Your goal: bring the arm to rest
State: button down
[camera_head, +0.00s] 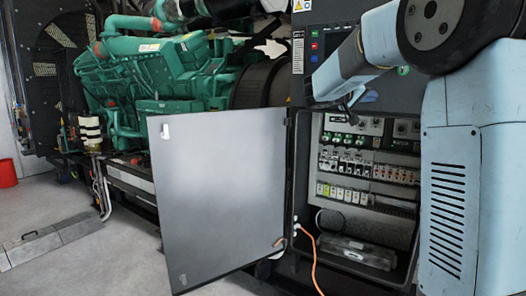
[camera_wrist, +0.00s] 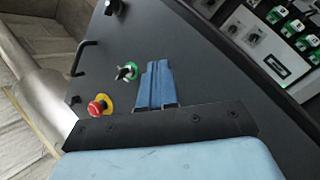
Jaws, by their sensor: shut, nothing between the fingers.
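My gripper (camera_wrist: 156,66) shows in the wrist view as two blue fingers lying side by side, shut with nothing between them. They are in front of the dark cabinet panel, close to a rotary switch (camera_wrist: 126,71) with a green rim and a red emergency stop button (camera_wrist: 97,107) on a yellow ring. I cannot tell whether the fingers touch the panel. In the head view my arm (camera_head: 350,65) reaches in from the right, its end in front of the control cabinet above the open compartment. The gripper is partly hidden there.
The grey cabinet door (camera_head: 218,195) stands wide open to the left of the breaker compartment (camera_head: 368,165). An orange cable (camera_head: 308,248) hangs from the cabinet's lower edge. A green engine (camera_head: 150,75) stands behind. A red bucket (camera_head: 7,172) is at far left. Floor at lower left is mostly free.

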jog(key=s+a+f+n+g+y, duration=0.1)
jog(key=s+f+y, duration=0.4)
jog(key=s, duration=0.6)
jog(key=s+a+f+n+g+y, duration=0.1)
jog(key=s+f+y, duration=0.2)
jog(key=s+f, duration=0.5)
jog(key=s+a+f+n+y, duration=0.1)
jog(key=s+a+f+y, duration=0.3)
jog(key=s, duration=0.5)
jog(key=s+a+f+n+y, duration=0.1)
jog(key=s+a+f+y, duration=0.2)
jog(key=s+a, duration=0.5)
jog(key=shift+s+a+f+t+y, duration=0.15)
jog(key=shift+s+f+t+y, duration=0.2)
jog(key=shift+s+f, duration=0.55)
jog(key=c, duration=1.8)
grip_release()
jog(key=shift+r, duration=0.1)
